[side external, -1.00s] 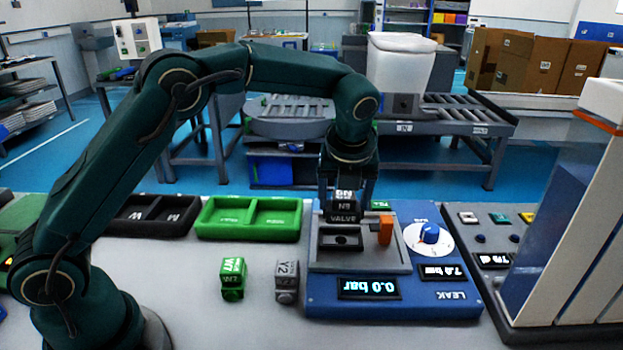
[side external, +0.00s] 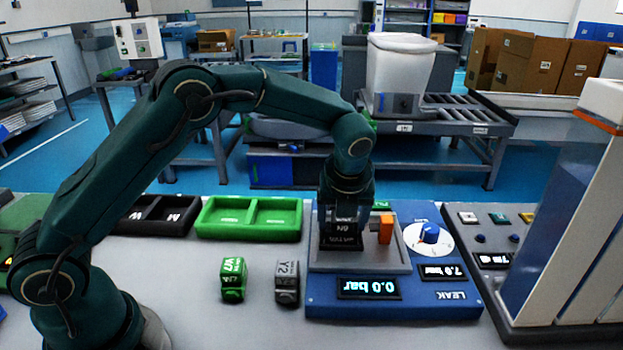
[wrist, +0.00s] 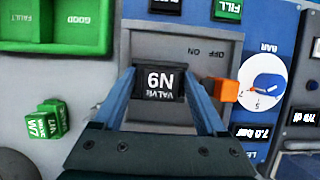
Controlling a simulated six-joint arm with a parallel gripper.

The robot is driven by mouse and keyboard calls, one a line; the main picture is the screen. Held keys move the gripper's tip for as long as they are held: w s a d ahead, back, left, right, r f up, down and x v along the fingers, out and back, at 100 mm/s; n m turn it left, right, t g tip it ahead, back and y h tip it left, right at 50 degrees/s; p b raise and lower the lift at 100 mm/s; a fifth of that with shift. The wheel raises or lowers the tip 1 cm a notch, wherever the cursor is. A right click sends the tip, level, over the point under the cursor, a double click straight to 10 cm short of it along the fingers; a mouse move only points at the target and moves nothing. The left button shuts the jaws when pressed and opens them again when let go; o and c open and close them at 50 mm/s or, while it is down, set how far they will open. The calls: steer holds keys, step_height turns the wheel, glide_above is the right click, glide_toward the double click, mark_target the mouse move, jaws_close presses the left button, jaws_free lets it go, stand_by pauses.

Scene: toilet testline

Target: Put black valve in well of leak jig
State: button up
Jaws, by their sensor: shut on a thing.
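The black valve (wrist: 160,84), marked N9, is between the two fingers of my gripper (wrist: 163,88) in the wrist view. My gripper is shut on it. In the side view the valve (side external: 341,232) is low at the grey nest of the leak jig (side external: 330,259), beneath my gripper (side external: 344,205). The well is hidden by the valve and fingers, so I cannot tell how deep the valve sits. The jig's blue body (side external: 430,309) shows 0.0 bar. An orange block (side external: 386,229) stands on the nest just right of the gripper.
A green valve (side external: 233,279) and a grey valve (side external: 287,283) stand on the table left of the jig. A green two-compartment tray (side external: 249,232) and a black tray (side external: 157,221) lie behind them. A blue knob (side external: 429,233) is on the jig's right. A panel (side external: 492,262) stands farther right.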

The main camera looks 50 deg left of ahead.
steer(key=shift+f, duration=0.25)
steer(key=o, duration=1.4)
steer(key=shift+o, duration=0.2)
steer(key=v, duration=0.4)
steer(key=shift+d+r, duration=0.1)
steer(key=shift+r, duration=0.15)
steer(key=shift+n+t, duration=0.3)
steer(key=shift+t, duration=0.2)
steer(key=r, duration=0.2)
steer(key=a+r, duration=0.1)
steer(key=r, duration=0.2)
steer(key=shift+s+a+r, duration=0.1)
steer(key=shift+s+a, duration=0.05)
steer(key=shift+s, duration=0.05)
steer(key=s+a+r+n+t+h, duration=0.1)
steer(key=s+r+n, duration=0.3)
steer(key=s+n, duration=0.15)
steer(key=s+a+r+n+t, duration=0.1)
steer(key=s+a+r+n, duration=0.1)
steer(key=s+r+n, duration=0.3)
steer(key=s+d+f+n+h, duration=0.2)
steer(key=s+f+n, duration=0.5)
steer(key=s+n, duration=0.4)
steer(key=n, duration=0.5)
steer(key=shift+s+f+g, duration=0.3)
steer(key=shift+s+f, duration=0.05)
steer(key=shift+s, duration=0.05)
